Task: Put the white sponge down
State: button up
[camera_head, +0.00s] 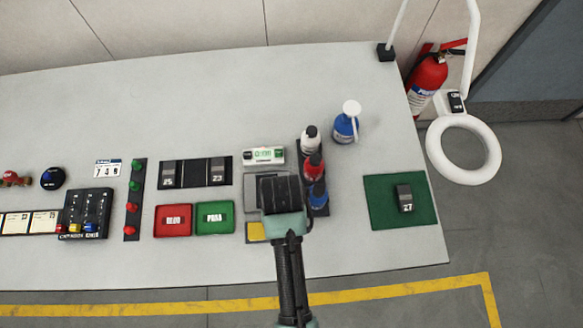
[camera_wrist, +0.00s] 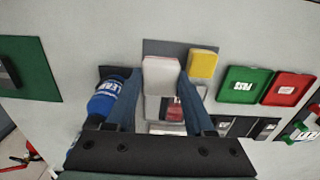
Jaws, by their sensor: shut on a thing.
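The white sponge (camera_wrist: 162,72) shows between the fingertips of my gripper (camera_wrist: 167,78) in the wrist view, and the gripper is shut on it. In the head view my gripper (camera_head: 281,193) is over the table and hides the sponge. The sponge appears over the dark grey mat (camera_wrist: 152,47), beside a yellow sponge (camera_wrist: 203,64). I cannot tell whether the white sponge touches the mat. The yellow sponge also shows in the head view (camera_head: 256,231), at the mat's near edge.
A row of bottles, including a red bottle (camera_head: 313,167) and a blue bottle (camera_wrist: 108,98), stands close beside my gripper. Green (camera_head: 214,232) and red (camera_head: 188,207) trays lie to the left. A green mat (camera_head: 380,210) lies right. The table's back is mostly clear.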

notch_tip(320, 180, down, 2)
jog(key=shift+a, duration=0.15)
jog(key=shift+f, duration=2.1)
jog(key=shift+f, duration=0.2)
jog(key=o, duration=1.3)
jog(key=shift+r, duration=0.15)
